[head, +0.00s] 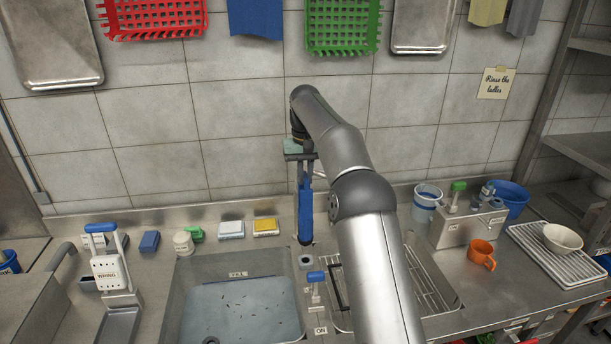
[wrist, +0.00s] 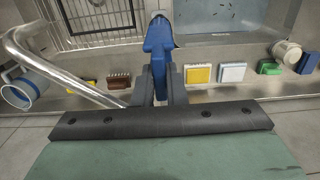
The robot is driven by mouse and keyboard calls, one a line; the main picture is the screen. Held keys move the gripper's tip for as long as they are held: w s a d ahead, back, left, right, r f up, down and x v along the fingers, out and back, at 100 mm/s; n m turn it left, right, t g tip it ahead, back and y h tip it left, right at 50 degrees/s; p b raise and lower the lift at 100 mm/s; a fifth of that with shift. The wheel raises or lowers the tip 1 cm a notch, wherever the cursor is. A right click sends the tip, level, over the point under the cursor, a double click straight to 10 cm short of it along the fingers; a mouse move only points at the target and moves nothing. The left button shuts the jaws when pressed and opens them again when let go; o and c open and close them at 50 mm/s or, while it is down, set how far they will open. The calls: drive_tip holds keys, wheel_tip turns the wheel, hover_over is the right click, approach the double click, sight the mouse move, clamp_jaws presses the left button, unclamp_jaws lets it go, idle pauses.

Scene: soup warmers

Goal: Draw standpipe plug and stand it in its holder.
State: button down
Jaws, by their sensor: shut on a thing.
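My gripper (head: 301,158) is shut on the upper part of the blue standpipe plug (head: 306,205), which hangs upright with its dark lower end downward. In the wrist view the plug (wrist: 158,48) sits between the two fingers (wrist: 160,88) and points away from the camera. A grey round socket (head: 306,261), which looks like the holder, is on the steel deck just below the plug's end in the head view. The plug's end appears apart from it.
A blue-handled lever (head: 316,278) stands on the divider between basins. A wire rack (head: 432,283) lies in the right basin, partly behind my arm. Yellow (head: 266,227) and white (head: 231,230) sponges line the back ledge. A curved metal pipe (wrist: 60,68) passes beside my gripper.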

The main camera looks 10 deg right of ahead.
sight(306, 201)
drive_tip(key=shift+f+b, duration=1.75)
drive_tip(key=shift+f, duration=1.1)
drive_tip(key=shift+p, duration=1.05)
drive_tip(key=shift+f+b, duration=0.7)
drive_tip(key=shift+f, duration=1.05)
drive_tip(key=c, duration=1.4)
unclamp_jaws()
drive_tip(key=shift+r, duration=0.15)
wheel_tip(306, 201, up, 11)
drive_tip(key=shift+r+p, duration=0.15)
drive_tip(key=shift+p, duration=0.65)
drive_tip(key=shift+r, duration=0.25)
